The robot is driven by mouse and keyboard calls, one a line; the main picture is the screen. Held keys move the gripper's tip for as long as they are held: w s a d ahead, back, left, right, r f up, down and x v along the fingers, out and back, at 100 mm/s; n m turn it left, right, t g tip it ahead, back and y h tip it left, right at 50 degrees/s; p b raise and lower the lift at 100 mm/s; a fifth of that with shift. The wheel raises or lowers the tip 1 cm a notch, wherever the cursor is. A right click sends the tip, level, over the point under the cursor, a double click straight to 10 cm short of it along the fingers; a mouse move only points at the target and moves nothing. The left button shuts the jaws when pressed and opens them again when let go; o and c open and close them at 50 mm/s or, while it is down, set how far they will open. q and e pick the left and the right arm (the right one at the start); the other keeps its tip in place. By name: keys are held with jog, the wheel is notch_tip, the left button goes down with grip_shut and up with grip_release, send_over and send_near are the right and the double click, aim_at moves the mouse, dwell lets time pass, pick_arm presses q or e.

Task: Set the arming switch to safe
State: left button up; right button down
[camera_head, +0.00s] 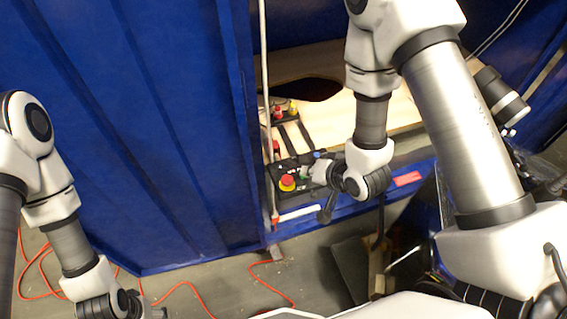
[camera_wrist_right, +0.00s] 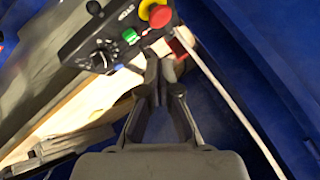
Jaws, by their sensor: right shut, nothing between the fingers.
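A black control box (camera_head: 281,198) sits at the bench's front edge. In the right wrist view the box (camera_wrist_right: 82,38) carries a black rotary knob (camera_wrist_right: 104,54) with white markings, which looks like the arming switch; its setting is too small to read. Beside it are a green button (camera_wrist_right: 130,36), a red button and a yellow-and-red mushroom button (camera_wrist_right: 158,14). My right gripper (camera_head: 316,172) is at the right side of the box, partly covering it in the head view. In the wrist view its fingers (camera_wrist_right: 162,66) are shut, empty, apart from the knob. My left gripper (camera_head: 150,311) hangs far left.
A blue panel wall (camera_head: 185,130) fills the left side. A thin pale vertical rod (camera_head: 266,100) stands just left of the box. A second panel with red and yellow knobs (camera_head: 285,111) lies behind. An orange cable (camera_head: 190,288) runs over the floor.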

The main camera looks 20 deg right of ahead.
aim_at(280, 168)
jog(key=p+x, duration=0.1)
jog(key=x, duration=0.9)
jog(key=shift+w+a+f+p, duration=0.1)
jog(key=shift+w+f+p, duration=0.15)
jog(key=shift+p, duration=0.1)
jog(key=shift+w+r+g+p, duration=0.1)
jog(key=shift+r+g+p, duration=0.15)
jog(key=shift+g+p, duration=0.15)
jog(key=shift+g, duration=0.4)
jog(key=shift+w+g+p, duration=0.1)
jog(key=shift+g+p, duration=0.6)
